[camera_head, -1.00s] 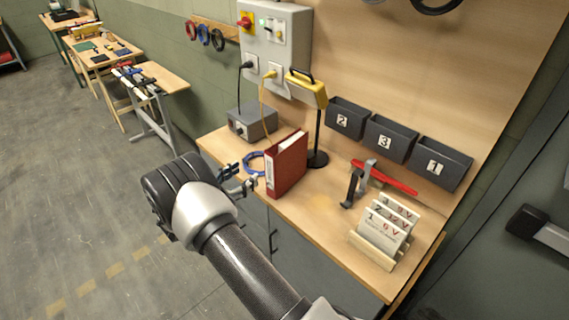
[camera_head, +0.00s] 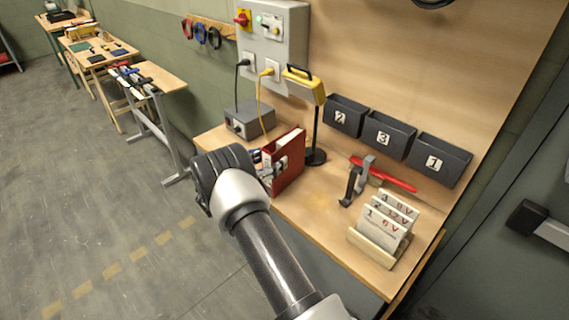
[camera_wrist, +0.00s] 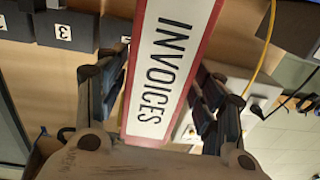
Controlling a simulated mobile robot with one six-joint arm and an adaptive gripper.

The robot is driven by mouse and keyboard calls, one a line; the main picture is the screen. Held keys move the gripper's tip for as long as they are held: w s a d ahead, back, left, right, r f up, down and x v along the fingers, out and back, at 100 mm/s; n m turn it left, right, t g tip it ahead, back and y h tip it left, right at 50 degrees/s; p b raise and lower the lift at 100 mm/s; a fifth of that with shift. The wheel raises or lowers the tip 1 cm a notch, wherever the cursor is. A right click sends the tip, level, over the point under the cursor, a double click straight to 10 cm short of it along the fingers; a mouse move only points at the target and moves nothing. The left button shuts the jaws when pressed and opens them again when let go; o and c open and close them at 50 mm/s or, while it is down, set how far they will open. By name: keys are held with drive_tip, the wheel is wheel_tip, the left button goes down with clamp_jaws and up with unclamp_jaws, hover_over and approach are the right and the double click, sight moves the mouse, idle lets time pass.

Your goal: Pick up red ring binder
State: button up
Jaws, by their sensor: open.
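The red ring binder (camera_head: 290,160) stands upright on the wooden workbench, in front of the lamp with the yellow head. In the wrist view its spine (camera_wrist: 168,65) shows a white label reading "INVOICES". My gripper (camera_head: 272,170) is at the binder's near spine side in the head view. In the wrist view the gripper (camera_wrist: 160,100) is open, with one finger on each side of the spine. I cannot tell whether either finger touches it. My arm hides part of the bench left of the binder.
A grey box (camera_head: 250,120) stands behind the binder, and the lamp (camera_head: 315,125) is close on its right. Farther right are a clamp (camera_head: 356,183), a red tool (camera_head: 385,174) and a card rack (camera_head: 372,250). Numbered bins (camera_head: 388,137) hang on the back wall.

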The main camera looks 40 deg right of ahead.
drive_tip(key=d, duration=0.2)
drive_tip(key=d+b, duration=0.1)
drive_tip(key=d, duration=0.1)
drive_tip(key=shift+w+d, duration=0.2)
drive_tip(key=shift+d, duration=0.2)
drive_tip(key=shift+r, duration=0.1)
drive_tip(key=shift+c, duration=0.2)
clamp_jaws()
idle(0.3)
